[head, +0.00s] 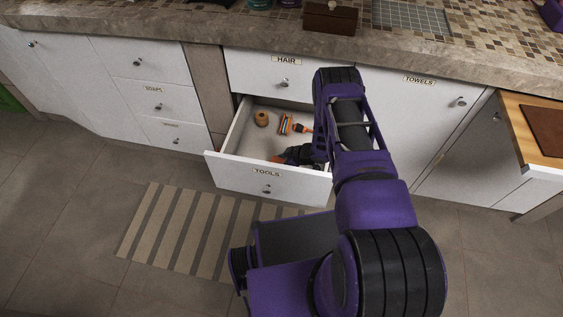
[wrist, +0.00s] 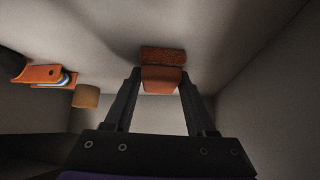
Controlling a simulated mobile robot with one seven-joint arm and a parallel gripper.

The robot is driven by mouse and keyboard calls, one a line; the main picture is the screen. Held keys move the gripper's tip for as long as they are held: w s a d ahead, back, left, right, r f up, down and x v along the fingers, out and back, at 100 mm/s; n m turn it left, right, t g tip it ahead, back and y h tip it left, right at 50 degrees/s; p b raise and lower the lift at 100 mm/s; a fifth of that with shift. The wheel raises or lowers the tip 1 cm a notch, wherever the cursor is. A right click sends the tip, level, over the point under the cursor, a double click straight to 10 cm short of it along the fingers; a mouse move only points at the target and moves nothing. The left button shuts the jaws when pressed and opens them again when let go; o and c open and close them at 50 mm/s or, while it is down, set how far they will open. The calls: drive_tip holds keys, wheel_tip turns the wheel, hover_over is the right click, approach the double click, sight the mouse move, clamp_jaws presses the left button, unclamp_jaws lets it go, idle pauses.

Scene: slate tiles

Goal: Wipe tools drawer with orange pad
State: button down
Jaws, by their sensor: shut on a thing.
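The tools drawer (head: 228,173) is pulled open below the drawer labelled HAIR, and its label reads TOOLS. My gripper (wrist: 160,80) is inside the drawer, shut on the orange pad (wrist: 162,76). In the wrist view the pad sits between the fingertips, close to the pale drawer floor (wrist: 215,40); I cannot tell for certain whether it touches. In the head view my arm hides the pad and the right part of the drawer.
An orange-and-black tool (head: 287,124) and a small brown cylinder (head: 262,118) lie in the drawer; they also show left in the wrist view. Drawer walls stand close around my gripper. A striped mat (head: 180,230) lies on the floor. A wooden board (head: 540,130) juts out at right.

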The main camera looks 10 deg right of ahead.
sight(258, 158)
drive_tip(key=a, duration=0.3)
drive_tip(key=shift+w+a+f, duration=0.15)
drive_tip(key=shift+w, duration=0.1)
drive_tip(key=shift+w+a+r, duration=0.1)
drive_tip(key=shift+w+a, duration=0.25)
drive_tip(key=shift+a, duration=0.4)
drive_tip(key=shift+w+a+r, duration=0.1)
drive_tip(key=shift+w+a, duration=0.3)
drive_tip(key=shift+a, duration=0.4)
drive_tip(key=shift+w+a+r, duration=0.1)
drive_tip(key=shift+w+a, duration=0.25)
drive_tip(key=shift+a, duration=0.4)
drive_tip(key=shift+r+p, duration=1.8)
drive_tip(key=shift+r, duration=1.2)
drive_tip(key=shift+r+p, duration=0.55)
drive_tip(key=shift+r, duration=0.95)
